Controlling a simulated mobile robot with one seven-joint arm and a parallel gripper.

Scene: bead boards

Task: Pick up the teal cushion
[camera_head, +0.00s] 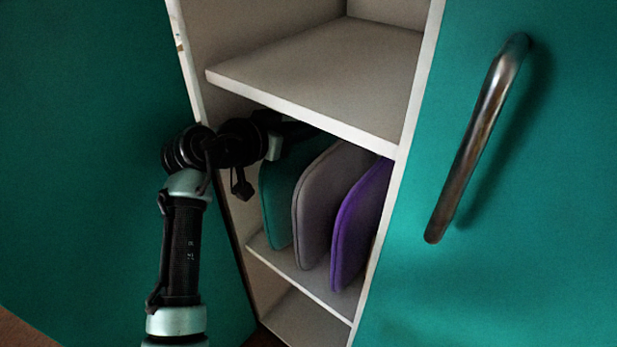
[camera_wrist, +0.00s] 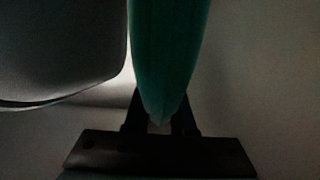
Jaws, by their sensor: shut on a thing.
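The teal cushion (camera_head: 279,205) stands upright on a shelf inside the cabinet, leftmost of three cushions. In the wrist view the teal cushion (camera_wrist: 168,60) is seen edge-on, with its lower end between the two fingers. My gripper (camera_wrist: 160,118) is shut on it. In the head view my arm reaches into the cabinet from the left, and the fingertips are hidden near the top of the teal cushion.
A grey cushion (camera_head: 318,205) and a purple cushion (camera_head: 358,225) stand to the right on the same shelf (camera_head: 300,277). An upper shelf board (camera_head: 325,75) lies close above the cushions. A teal door with a metal handle (camera_head: 478,140) is at the right.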

